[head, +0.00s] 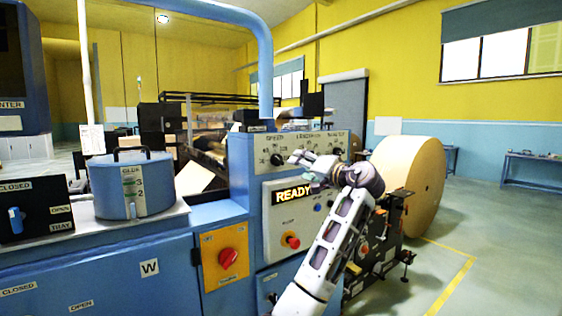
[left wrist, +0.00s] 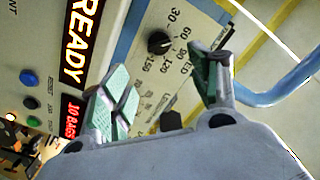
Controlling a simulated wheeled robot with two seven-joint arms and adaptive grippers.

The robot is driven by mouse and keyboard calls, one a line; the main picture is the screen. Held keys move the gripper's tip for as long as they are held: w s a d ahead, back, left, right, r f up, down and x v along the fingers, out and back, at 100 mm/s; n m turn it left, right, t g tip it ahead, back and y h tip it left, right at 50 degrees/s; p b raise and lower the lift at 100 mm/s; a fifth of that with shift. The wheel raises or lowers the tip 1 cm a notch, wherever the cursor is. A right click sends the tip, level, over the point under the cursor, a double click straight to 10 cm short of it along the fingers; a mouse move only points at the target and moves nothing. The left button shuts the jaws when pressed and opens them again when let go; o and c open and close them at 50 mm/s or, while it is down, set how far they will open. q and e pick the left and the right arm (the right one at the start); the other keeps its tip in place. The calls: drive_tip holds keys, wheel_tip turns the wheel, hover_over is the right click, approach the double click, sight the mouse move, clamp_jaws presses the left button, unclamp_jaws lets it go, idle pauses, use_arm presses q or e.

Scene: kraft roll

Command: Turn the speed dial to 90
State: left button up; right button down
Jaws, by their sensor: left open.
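The speed dial (head: 277,159) is a black round knob under the word SPEED, at the left of the blue machine's upper panel. It is larger in the left wrist view (left wrist: 159,42), with numbers from 30 to 150 around it. I cannot read its setting surely. My left gripper (head: 298,162) is in front of the panel, just right of the dial in the head view. In the left wrist view the gripper (left wrist: 163,75) has its green-padded fingers spread, nothing between them, and the dial shows beyond the gap, apart from them. My right gripper is not in view.
A second black knob (left wrist: 171,120) sits near the fingers. A READY display (head: 292,194) and red button (head: 292,241) are below. A blue pipe (head: 265,60) rises behind the panel. A blue glue pot (head: 132,186) stands left; a large paper roll (head: 412,180) stands right.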

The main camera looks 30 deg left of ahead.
sight(281, 159)
use_arm(q)
drive_tip(key=p+x, duration=0.1)
drive_tip(key=x, duration=0.9)
drive_tip(key=shift+a, duration=0.35)
drive_tip(key=shift+p+x, duration=0.3)
drive_tip(key=shift+x, duration=0.5)
drive_tip(key=shift+w, duration=0.1)
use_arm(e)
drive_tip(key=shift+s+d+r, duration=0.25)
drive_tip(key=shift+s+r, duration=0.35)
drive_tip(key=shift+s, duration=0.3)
use_arm(q)
drive_tip(key=c, duration=1)
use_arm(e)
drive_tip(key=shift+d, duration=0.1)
